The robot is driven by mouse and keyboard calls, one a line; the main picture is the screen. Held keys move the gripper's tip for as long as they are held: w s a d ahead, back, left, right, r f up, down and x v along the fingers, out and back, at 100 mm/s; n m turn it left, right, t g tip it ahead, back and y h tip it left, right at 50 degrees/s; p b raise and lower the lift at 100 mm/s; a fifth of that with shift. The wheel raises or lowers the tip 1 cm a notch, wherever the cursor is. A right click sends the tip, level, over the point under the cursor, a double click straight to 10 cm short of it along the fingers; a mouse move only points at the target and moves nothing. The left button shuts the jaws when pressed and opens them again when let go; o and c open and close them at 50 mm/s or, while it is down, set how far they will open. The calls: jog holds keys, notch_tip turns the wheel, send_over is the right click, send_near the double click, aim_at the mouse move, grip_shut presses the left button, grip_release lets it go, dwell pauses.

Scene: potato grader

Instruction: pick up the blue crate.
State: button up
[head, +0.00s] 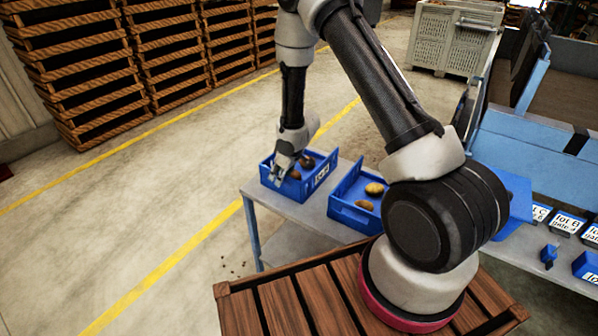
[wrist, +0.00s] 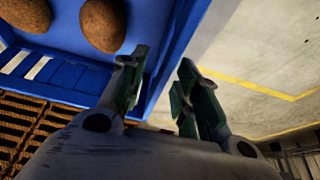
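A blue crate (head: 318,180) with a white label stands at the left end of the grey table, with several dark and brown potatoes (head: 308,162) inside. My gripper (head: 279,174) points down at its left end wall. In the wrist view my gripper (wrist: 164,62) is open. The crate's blue wall (wrist: 168,42) runs between the fingers: one finger is on the potato side, the other on the outer side above the floor. I cannot tell whether either finger touches the wall. A second blue crate (head: 350,216) with potatoes stands just right of it, partly hidden by my arm.
The grey table (head: 304,211) ends just left of the first crate. A wooden slatted surface (head: 290,305) is in front. Stacked wooden crates (head: 75,70) stand at the back left, a pale bin (head: 452,40) at the back. Blue machinery (head: 535,135) and small labelled bins are right. The left floor is open.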

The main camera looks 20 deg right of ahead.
jog(key=shift+f, duration=0.2)
dwell(0.4)
jog(key=shift+c, duration=0.2)
grip_shut()
